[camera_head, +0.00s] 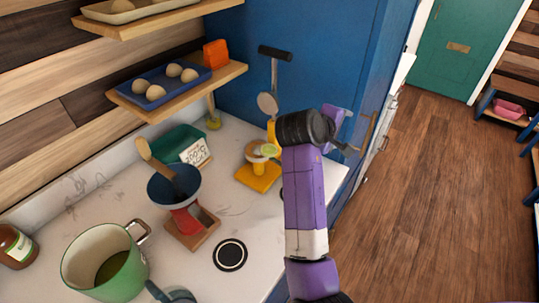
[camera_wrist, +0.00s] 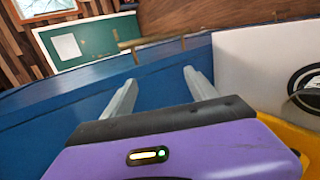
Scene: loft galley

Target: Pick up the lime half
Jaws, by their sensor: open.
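The lime half (camera_head: 268,150) is a small pale green round in the head view. It sits at the top of a yellow-based stand (camera_head: 257,178) on the white counter, close to the left of my dark wrist joint. I cannot tell exactly how it rests there. My gripper is purple with grey fingers; in the wrist view its fingers (camera_wrist: 157,82) are spread, with nothing between them. They point toward a blue panel (camera_wrist: 60,115), away from the lime half. The lime half does not show in the wrist view. In the head view my arm partly hides the gripper.
A blue-bowled scale (camera_head: 174,185) with a wooden spoon, a green pot (camera_head: 105,262) and a teal box (camera_head: 177,146) with a card stand on the counter. Shelves hold eggs in a blue tray (camera_head: 172,86). A tall blue panel (camera_head: 310,50) rises behind. Wooden floor lies right.

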